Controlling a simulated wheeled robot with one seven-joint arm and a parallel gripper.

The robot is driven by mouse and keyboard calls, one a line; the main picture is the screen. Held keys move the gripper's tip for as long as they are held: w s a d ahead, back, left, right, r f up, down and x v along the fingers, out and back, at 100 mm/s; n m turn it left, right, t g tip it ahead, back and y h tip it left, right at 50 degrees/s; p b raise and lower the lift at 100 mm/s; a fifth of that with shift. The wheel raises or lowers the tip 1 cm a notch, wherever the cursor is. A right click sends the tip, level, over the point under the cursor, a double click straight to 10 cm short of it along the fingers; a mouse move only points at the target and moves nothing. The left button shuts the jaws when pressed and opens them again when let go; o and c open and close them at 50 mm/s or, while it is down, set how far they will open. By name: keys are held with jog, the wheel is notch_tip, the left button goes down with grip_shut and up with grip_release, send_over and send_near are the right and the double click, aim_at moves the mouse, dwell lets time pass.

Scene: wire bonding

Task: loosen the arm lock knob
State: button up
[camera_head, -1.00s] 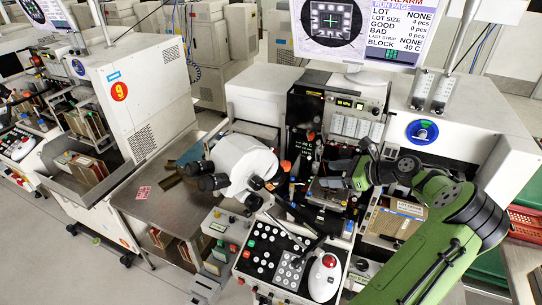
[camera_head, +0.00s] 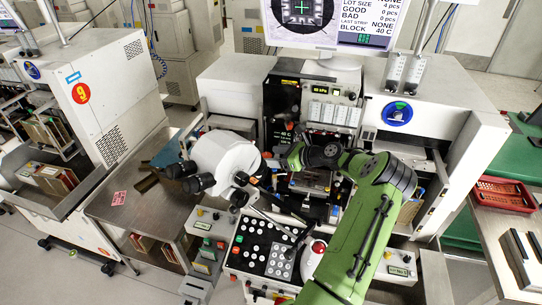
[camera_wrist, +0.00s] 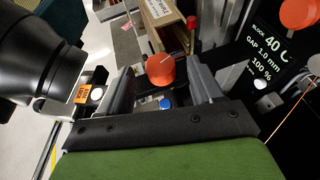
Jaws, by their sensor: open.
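An orange knob (camera_wrist: 160,71) with a pale pin or line across it shows between the fingers of my gripper (camera_wrist: 161,80) in the wrist view. My gripper is open, with one grey finger on each side of the knob; I cannot tell whether either touches it. In the head view my gripper (camera_head: 279,164) is beside the white microscope head (camera_head: 222,156), and an orange knob (camera_head: 267,155) shows small there. A second orange knob (camera_wrist: 298,13) is at the upper right of the wrist view.
The black microscope eyepiece (camera_wrist: 40,65) is close on the left in the wrist view. A dark display panel (camera_wrist: 275,60) is on the right. A button panel (camera_head: 265,245) lies below the microscope. A red basket (camera_head: 503,194) is far right.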

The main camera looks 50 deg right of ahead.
jog(key=shift+x, duration=0.9)
jog(key=shift+c, duration=0.3)
jog(key=c, duration=1)
jog(key=shift+r+n+y+p, duration=0.2)
jog(key=shift+n+y+p, duration=0.2)
jog(key=shift+y+p, duration=0.1)
jog(key=shift+w+d+n+g+y+p, duration=0.1)
jog(key=shift+d+n+g+y+p, duration=0.15)
jog(key=shift+n+y, duration=0.4)
jog(key=shift+w+f+n+g+y+b, duration=0.1)
jog(key=shift+n+g+y+b, duration=0.25)
jog(key=shift+n+y, duration=0.15)
jog(key=shift+w+f+n+g+y+b, duration=0.1)
jog(key=shift+n+g+y+b, duration=0.1)
jog(key=shift+n+g+y, duration=0.2)
jog(key=shift+s+n+y+b, duration=0.15)
jog(key=shift+n+y+b, duration=0.2)
jog(key=shift+y, duration=0.1)
